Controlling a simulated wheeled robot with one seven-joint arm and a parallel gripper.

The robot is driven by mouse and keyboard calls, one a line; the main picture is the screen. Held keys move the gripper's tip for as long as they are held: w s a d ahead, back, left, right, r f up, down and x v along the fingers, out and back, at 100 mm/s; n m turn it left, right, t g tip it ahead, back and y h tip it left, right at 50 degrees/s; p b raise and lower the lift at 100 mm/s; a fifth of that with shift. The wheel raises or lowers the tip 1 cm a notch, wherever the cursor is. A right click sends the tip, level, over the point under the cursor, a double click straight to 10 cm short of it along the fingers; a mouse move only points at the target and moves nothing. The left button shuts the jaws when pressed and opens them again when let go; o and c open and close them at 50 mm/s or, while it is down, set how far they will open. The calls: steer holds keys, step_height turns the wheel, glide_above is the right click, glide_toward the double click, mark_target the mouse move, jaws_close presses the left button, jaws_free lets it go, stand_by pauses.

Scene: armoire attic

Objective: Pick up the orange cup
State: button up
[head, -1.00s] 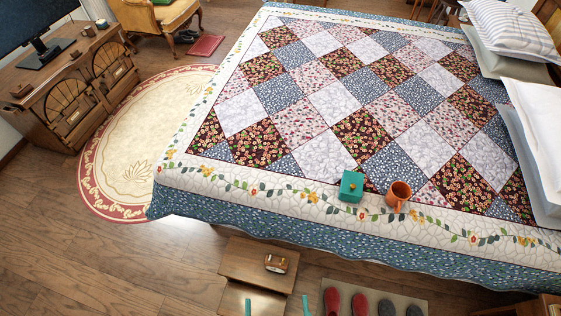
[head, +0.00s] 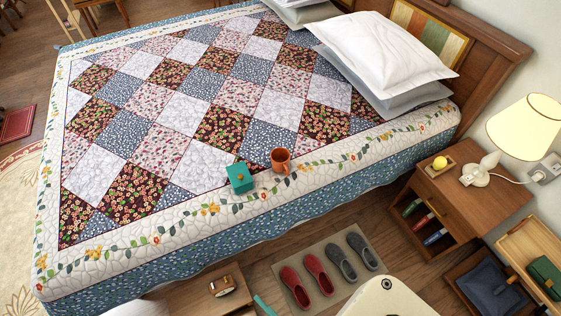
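The orange cup (head: 281,160) stands upright on the near border of the quilted bed (head: 110,262) in the head view, with its handle toward the viewer. A teal box (head: 239,178) with a small knob sits just left of it, very close by. A slim teal strip (head: 265,305) at the bottom edge may be a finger of my gripper; the rest of the gripper is out of frame. It is well below the cup in the picture and apart from it. Whether the gripper is open or shut does not show.
Red slippers (head: 306,280) and grey slippers lie on a mat (head: 330,262). A nightstand (head: 470,200) with a lamp (head: 527,127) stands at right. A white rounded part, probably mine, shows at the bottom.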

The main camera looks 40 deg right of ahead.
steer(key=shift+w+f, duration=0.1)
steer(key=shift+w, duration=0.05)
steer(key=c, duration=0.5)
steer(key=m+g+h, duration=0.5)
steer(key=m+h, duration=0.3)
steer(key=h, duration=0.1)
glide_toward(280, 151)
steer(key=shift+x, duration=2.95)
